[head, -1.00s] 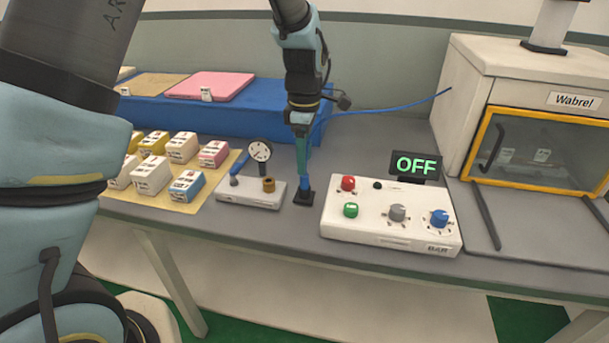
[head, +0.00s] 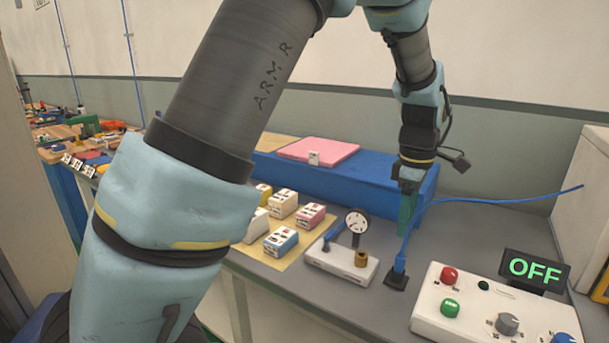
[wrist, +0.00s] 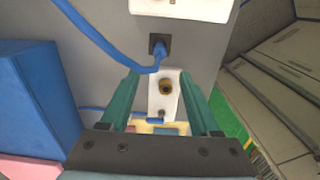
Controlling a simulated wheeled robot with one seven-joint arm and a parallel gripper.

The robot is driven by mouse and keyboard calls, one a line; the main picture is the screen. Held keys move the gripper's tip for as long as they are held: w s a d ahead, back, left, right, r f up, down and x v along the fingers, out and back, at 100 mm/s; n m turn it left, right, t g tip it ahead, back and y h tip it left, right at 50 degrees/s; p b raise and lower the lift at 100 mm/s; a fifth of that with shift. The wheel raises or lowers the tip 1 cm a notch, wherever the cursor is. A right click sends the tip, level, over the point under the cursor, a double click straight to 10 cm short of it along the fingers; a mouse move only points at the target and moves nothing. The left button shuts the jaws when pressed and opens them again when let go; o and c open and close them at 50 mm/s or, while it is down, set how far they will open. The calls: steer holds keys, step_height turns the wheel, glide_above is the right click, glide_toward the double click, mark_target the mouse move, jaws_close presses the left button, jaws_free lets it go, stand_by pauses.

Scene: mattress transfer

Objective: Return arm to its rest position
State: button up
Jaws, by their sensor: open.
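My gripper (head: 405,228) hangs from my arm at the right of the head view, its teal fingers pointing down. It is open and empty. In the wrist view the two fingers (wrist: 161,80) stand apart, with the white gauge base showing beyond and between them. The gripper is above the blue plug (head: 399,263), which stands upright in a small black socket (head: 396,280) on the grey bench. The plug also shows in the wrist view (wrist: 160,54), beyond the fingertips. A small gap appears between fingertips and plug.
The gauge fixture (head: 340,266) stands just left of the socket. The white control box (head: 475,315) is at right, with a sign (head: 535,268) reading OFF. A blue block (head: 370,180) with a pink mat (head: 318,150) lies behind. A blue cable (head: 500,200) runs right.

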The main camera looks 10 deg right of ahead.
steer(key=w+a+m, duration=0.2)
steer(key=w+a, duration=0.3)
steer(key=a, duration=0.6)
steer(key=s+a+m, duration=0.2)
steer(key=a+m, duration=0.2)
steer(key=a, duration=0.9)
steer(key=s+a+f+m+t, duration=0.1)
steer(key=s+a+m, duration=0.2)
steer(key=a, duration=1)
steer(key=shift+a+m+t, duration=0.25)
steer(key=shift+m+t, duration=0.05)
steer(key=shift+m, duration=0.4)
steer(key=shift+w, duration=0.1)
steer(key=shift+c, duration=0.3)
